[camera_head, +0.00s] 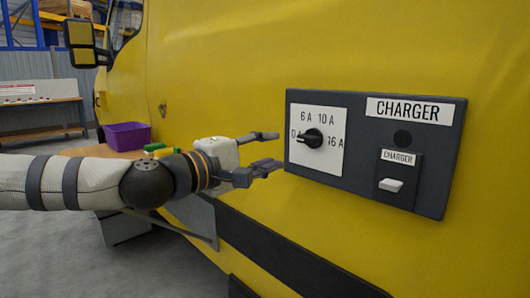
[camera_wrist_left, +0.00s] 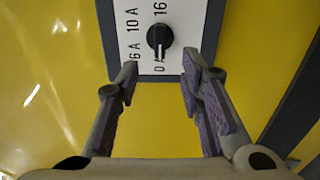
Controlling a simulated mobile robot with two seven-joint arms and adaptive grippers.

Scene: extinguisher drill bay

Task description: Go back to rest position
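My left gripper (camera_head: 270,152) reaches in from the left, its fingers apart and pointing at the charger panel (camera_head: 270,152). In the left wrist view the left gripper (camera_wrist_left: 160,82) is open and empty, with the black rotary knob (camera_wrist_left: 160,38) just beyond and between its fingertips, apart from them. The knob (camera_head: 313,138) sits on a white dial plate (camera_head: 330,162) marked 0 A, 6 A, 10 A and 16 A. My right gripper is not in view.
The yellow truck (camera_head: 240,60) fills the background behind the panel. A purple bin (camera_head: 127,136) stands on a wooden surface behind my left arm. A bench (camera_head: 40,115) stands at the far left. Grey floor (camera_head: 50,250) is clear at lower left.

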